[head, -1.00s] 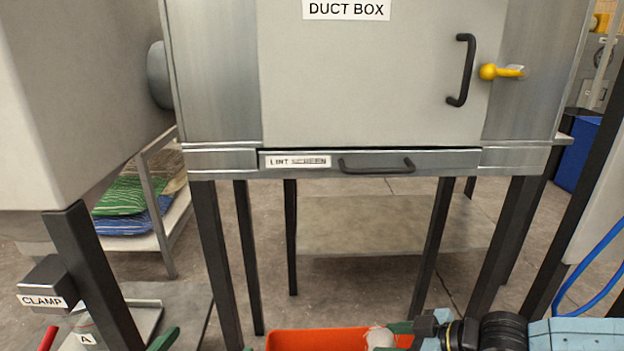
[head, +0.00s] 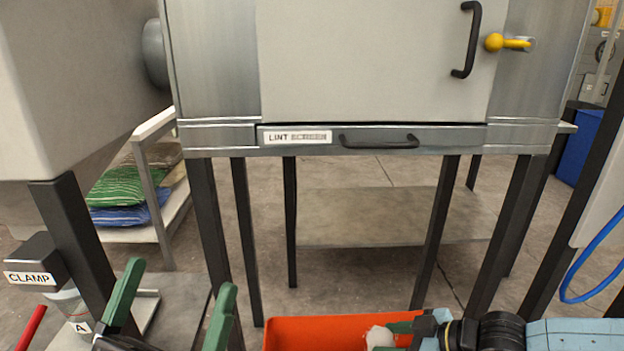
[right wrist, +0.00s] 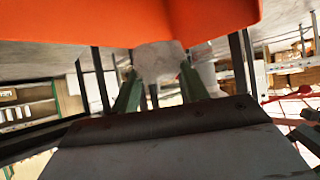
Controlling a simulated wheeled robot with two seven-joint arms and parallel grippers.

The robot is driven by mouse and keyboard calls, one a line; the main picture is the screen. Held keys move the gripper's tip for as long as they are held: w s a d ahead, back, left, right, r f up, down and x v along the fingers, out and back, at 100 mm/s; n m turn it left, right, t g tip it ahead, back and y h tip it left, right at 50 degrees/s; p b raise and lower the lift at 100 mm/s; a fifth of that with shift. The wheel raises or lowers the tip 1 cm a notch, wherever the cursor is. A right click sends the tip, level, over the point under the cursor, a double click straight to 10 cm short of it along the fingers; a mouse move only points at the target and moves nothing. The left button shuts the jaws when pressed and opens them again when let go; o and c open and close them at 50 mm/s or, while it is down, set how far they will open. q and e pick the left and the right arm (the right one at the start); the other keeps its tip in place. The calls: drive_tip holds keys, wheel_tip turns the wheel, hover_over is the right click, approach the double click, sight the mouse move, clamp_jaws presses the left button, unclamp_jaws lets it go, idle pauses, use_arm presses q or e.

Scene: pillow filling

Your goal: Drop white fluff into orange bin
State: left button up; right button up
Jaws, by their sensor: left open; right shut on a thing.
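The orange bin (head: 310,333) is at the bottom middle of the head view, cut off by the lower edge. The white fluff (head: 380,337) is at the bin's right part, at the green fingertips of my right gripper (head: 398,333). In the right wrist view the fluff (right wrist: 158,60) sits between the two green fingers, close to the orange bin wall (right wrist: 120,22). My right gripper is shut on it. My left gripper (head: 172,300) is open and empty at the lower left of the head view, its green fingers pointing up.
The duct box (head: 360,60) on dark legs stands ahead, with a lint screen drawer (head: 375,138) and a yellow knob (head: 494,42). A clamp block (head: 35,265) is at the left. Folded cloths (head: 125,190) lie on a shelf. A blue hose (head: 590,265) hangs at the right.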

drive_tip(key=o, duration=1)
drive_tip(key=shift+o, duration=0.2)
